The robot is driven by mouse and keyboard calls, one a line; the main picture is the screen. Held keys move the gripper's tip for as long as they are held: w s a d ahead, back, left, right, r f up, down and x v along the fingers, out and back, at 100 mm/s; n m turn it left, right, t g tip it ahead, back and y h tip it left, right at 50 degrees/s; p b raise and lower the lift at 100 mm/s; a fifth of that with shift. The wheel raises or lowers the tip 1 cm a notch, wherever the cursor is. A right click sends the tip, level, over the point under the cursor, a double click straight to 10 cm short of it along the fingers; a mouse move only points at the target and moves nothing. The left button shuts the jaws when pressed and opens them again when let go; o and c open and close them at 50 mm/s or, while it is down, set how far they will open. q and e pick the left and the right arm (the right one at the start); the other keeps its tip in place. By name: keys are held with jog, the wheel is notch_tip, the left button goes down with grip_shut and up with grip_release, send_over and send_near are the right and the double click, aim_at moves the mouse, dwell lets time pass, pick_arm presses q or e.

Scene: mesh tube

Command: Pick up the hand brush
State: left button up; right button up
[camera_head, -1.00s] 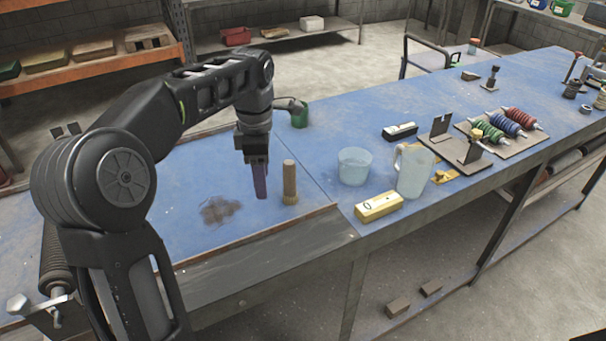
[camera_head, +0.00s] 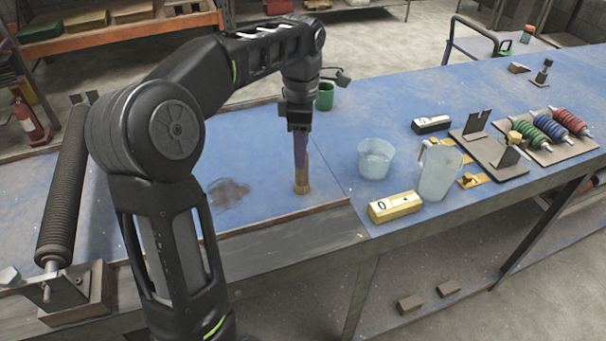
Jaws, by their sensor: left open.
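The hand brush (camera_head: 302,186) stands upright on the blue workbench (camera_head: 330,225), close to its front edge strip. Only its tan lower end shows clearly; its handle is mostly hidden behind my gripper's fingers. My left gripper (camera_head: 301,158) points straight down with its purplish fingers at the brush handle, overlapping it in this view. It is open; I cannot tell whether the handle lies between the fingers or behind them. My right gripper is not in view.
A green cup (camera_head: 324,96) stands behind my gripper. A black roller (camera_head: 64,190) is at the left. The bench around the dark stain (camera_head: 228,193) is clear.

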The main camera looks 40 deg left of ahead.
aim_at(302, 171)
pick_arm(q)
jog(key=shift+f, duration=1.15)
jog(key=shift+f+p, duration=0.8)
jog(key=shift+f, duration=1.85)
grip_shut()
